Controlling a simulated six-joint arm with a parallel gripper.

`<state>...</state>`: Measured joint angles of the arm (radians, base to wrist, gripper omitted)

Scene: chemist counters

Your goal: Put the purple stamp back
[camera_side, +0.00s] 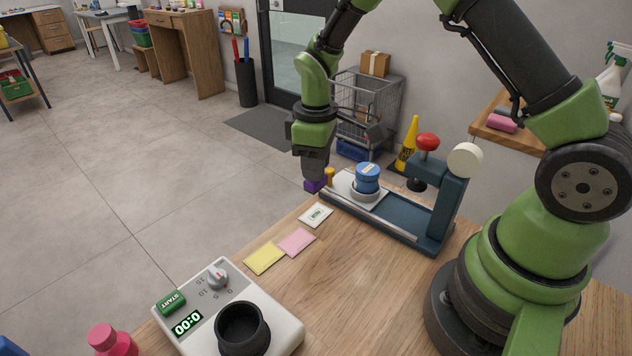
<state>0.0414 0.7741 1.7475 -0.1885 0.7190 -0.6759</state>
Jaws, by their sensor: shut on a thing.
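The purple stamp (314,186) shows as a small purple block just under my gripper (314,178), beside the far left end of the dark blue press base (400,237). My gripper points down and is shut on the stamp, hiding its upper part. I cannot tell whether the stamp's underside touches anything. A small orange-yellow piece (330,174) stands just to the right of the stamp. No clear holder for the stamp shows.
The press holds a blue round container (367,178) and has a red-knobbed lever (428,142). A white card (316,215), pink note (297,242) and yellow note (265,258) lie on the wooden counter. A white timer device (280,326) stands at front left. The counter's middle is clear.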

